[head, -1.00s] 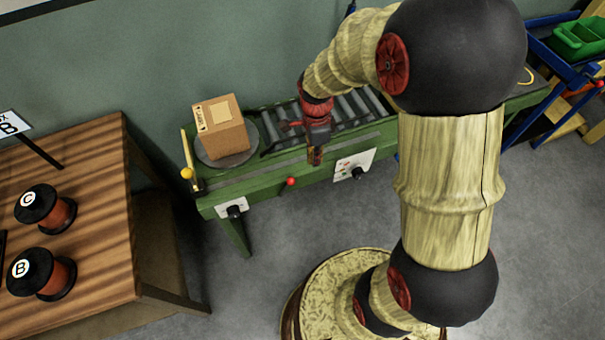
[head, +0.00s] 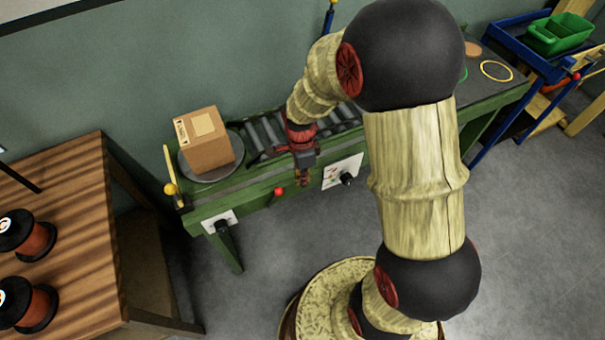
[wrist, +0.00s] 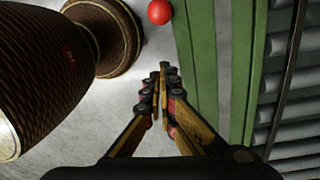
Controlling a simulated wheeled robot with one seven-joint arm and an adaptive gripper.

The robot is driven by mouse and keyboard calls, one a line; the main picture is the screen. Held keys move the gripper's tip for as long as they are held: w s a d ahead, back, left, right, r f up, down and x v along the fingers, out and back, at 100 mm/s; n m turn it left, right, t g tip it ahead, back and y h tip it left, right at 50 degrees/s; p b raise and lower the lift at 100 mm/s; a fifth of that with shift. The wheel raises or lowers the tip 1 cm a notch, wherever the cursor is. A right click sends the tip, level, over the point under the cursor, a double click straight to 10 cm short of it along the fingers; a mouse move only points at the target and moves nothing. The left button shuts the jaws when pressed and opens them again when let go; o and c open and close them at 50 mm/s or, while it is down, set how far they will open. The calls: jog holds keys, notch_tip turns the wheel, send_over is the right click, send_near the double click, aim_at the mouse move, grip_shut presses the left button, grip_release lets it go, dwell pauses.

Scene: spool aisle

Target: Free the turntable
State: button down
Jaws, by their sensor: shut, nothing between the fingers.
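The turntable (head: 194,173) is a grey disc at the left end of the green roller conveyor (head: 258,187). A brown cardboard box (head: 207,143) with a pale label sits on it and covers most of the disc. My gripper (head: 303,182) is shut and empty at the conveyor's front edge, right of the box and apart from it. In the wrist view my gripper's fingertips (wrist: 163,70) are together over the floor beside the green conveyor frame (wrist: 203,60). The turntable and box are outside the wrist view.
A red knob (head: 278,191) sticks out at the conveyor's front, just left of my gripper. A yellow bar with a ball (head: 171,189) stands at the left end. Control panels (head: 343,171) line the front. A wooden table (head: 75,220) with spools is at left. Grey floor lies in front.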

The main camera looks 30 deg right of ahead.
aim_at(274, 198)
jog(key=a+f+b, duration=0.2)
jog(key=shift+w+a+f, duration=0.2)
jog(key=shift+a+f, duration=0.1)
jog(key=shift+a, duration=0.1)
jog(key=shift+a+r, duration=0.3)
jog(key=shift+a, duration=0.15)
jog(key=shift+a+r+h, duration=0.25)
jog(key=shift+a+h, duration=0.1)
jog(key=shift+h, duration=0.05)
